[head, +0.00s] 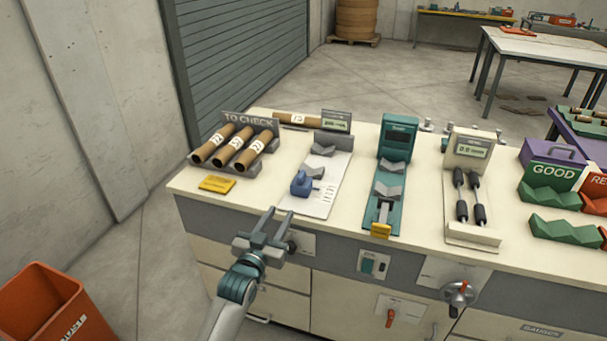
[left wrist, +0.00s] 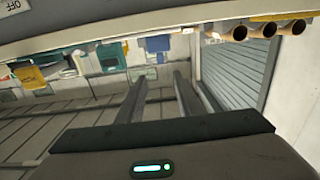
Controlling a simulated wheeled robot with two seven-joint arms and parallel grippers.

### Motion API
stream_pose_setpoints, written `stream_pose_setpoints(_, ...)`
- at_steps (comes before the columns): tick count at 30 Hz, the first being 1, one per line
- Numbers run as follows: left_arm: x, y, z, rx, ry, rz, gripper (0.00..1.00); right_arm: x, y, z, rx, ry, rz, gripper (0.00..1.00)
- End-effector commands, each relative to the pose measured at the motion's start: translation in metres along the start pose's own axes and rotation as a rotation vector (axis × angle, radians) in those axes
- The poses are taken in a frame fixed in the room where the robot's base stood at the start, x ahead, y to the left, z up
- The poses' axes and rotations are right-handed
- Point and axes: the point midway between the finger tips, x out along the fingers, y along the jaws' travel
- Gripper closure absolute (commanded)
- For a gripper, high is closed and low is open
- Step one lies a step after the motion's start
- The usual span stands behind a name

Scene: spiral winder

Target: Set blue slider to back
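The blue slider (head: 301,184) sits on a white gauge plate (head: 322,200) on the bench, near the plate's left edge and below its grey V-blocks. A scale with markings is printed to its right. My left gripper (head: 277,213) is in front of the bench's front edge, below and left of the slider and apart from it. Its two fingers are spread with nothing between them. In the left wrist view the fingers (left wrist: 160,92) are apart and empty, and a blue part (left wrist: 157,44), likely the slider, shows beyond them. My right gripper is not in view.
Cardboard tubes (head: 232,149) lie on a "TO CHECK" rack at the bench's left. A yellow block (head: 217,184) lies in front of it. A teal gauge (head: 398,140) and a beige gauge (head: 468,150) stand to the right. An orange bin (head: 55,305) is on the floor.

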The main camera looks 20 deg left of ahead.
Motion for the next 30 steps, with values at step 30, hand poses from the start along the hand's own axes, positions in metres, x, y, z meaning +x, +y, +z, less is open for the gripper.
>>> stream_pose_setpoints(30,0.072,0.0,-0.002,0.0,0.001,0.0,0.67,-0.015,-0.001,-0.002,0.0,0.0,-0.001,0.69)
